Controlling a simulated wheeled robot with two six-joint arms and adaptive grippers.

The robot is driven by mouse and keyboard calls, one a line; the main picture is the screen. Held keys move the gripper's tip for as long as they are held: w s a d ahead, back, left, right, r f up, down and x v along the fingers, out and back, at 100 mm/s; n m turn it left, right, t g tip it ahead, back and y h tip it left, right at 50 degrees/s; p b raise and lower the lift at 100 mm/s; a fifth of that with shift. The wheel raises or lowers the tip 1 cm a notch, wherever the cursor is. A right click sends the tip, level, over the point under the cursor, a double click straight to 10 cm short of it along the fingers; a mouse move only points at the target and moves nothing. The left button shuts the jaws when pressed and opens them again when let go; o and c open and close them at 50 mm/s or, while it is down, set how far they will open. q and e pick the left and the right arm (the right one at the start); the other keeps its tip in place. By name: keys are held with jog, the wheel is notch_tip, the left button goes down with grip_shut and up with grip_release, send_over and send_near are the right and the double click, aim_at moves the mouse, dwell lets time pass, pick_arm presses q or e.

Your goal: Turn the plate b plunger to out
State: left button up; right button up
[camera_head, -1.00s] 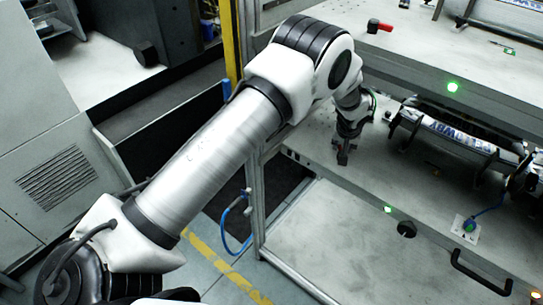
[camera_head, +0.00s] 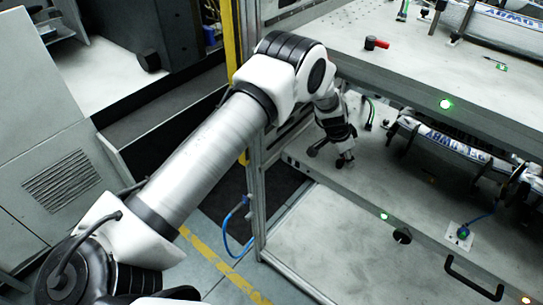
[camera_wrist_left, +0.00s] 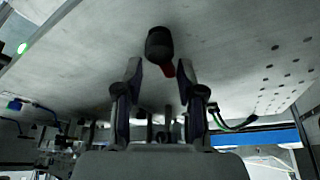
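In the left wrist view a dark round knob with a small red part (camera_wrist_left: 159,46) stands on a pale grey surface, just beyond my fingertips. I take it to be the plate b plunger, but no label is readable. My left gripper (camera_wrist_left: 160,78) is open, with a finger to each side below the knob and nothing between the tips. In the head view my left gripper (camera_head: 331,158) is low over the lower shelf (camera_head: 345,195), near its left end, with its fingers spread. The knob cannot be made out there. My right gripper is not in view.
The upper shelf (camera_head: 420,65) overhangs the lower one and carries a red and black handle (camera_head: 376,43). A labelled roller (camera_head: 440,143) lies right of my gripper. A green light (camera_head: 384,216) and black knob (camera_head: 402,235) are on the lower front edge.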

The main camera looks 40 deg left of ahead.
aim_at(341, 161)
pick_arm(q)
jog(key=m, duration=0.1)
jog(key=m+p, duration=0.1)
jog(key=m+h, duration=0.1)
jog(key=shift+s+d+r+g+p, duration=0.15)
jog(key=shift+r+g+p, duration=0.1)
jog(key=shift+g+p, duration=0.15)
jog(key=shift+a+r+m+b, duration=0.2)
jog(key=shift+r+m+b, duration=0.1)
jog(key=shift+m+b, duration=0.1)
jog(key=shift+s+a+r+b, duration=0.5)
jog(key=shift+s+a+r, duration=0.25)
jog(key=shift+s+a, duration=0.2)
jog(key=s+a+b, duration=0.2)
jog(key=s+a, duration=0.4)
jog(key=a, duration=0.2)
jog(key=s+d+f+n+g+y+b, duration=0.2)
jog(key=s+f+n+b, duration=0.3)
jog(key=s+f, duration=1.4)
notch_tip(341, 161, down, 2)
jog(key=y+b, duration=0.1)
jog(key=b, duration=0.2)
jog(key=shift+s+f+n+b, duration=0.25)
jog(key=shift+n+b, duration=0.05)
jog(key=shift+b, duration=0.1)
